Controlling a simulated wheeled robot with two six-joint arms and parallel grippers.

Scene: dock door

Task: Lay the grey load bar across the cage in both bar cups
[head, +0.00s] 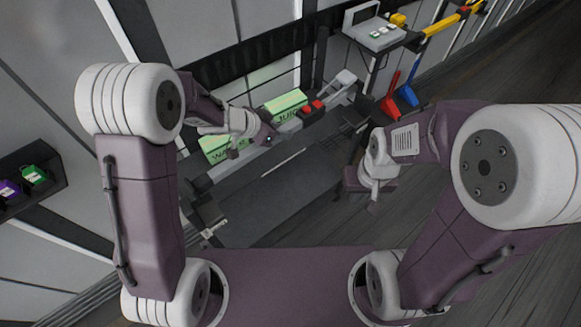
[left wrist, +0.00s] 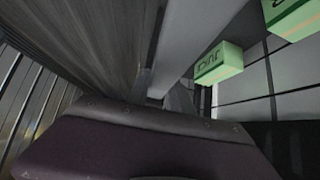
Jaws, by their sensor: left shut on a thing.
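My left gripper (head: 262,138) is over the far side of the dark cage, close to the green boxes. It is shut on the grey load bar, which shows as a long grey beam (left wrist: 205,35) running away from the fingers in the left wrist view. In the head view the bar is hard to separate from the grey parts near the gripper. My right gripper (head: 374,200) hangs to the right of the cage, apart from the bar; its finger gap is not clear. I cannot make out the bar cups with certainty.
Green boxes (head: 286,101) stand behind the cage; one also shows in the left wrist view (left wrist: 219,63). Red blocks (head: 312,107) sit beside them. A stand with a grey device (head: 374,34), and red and blue tools (head: 407,94), are at back right. Wooden floor at right is clear.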

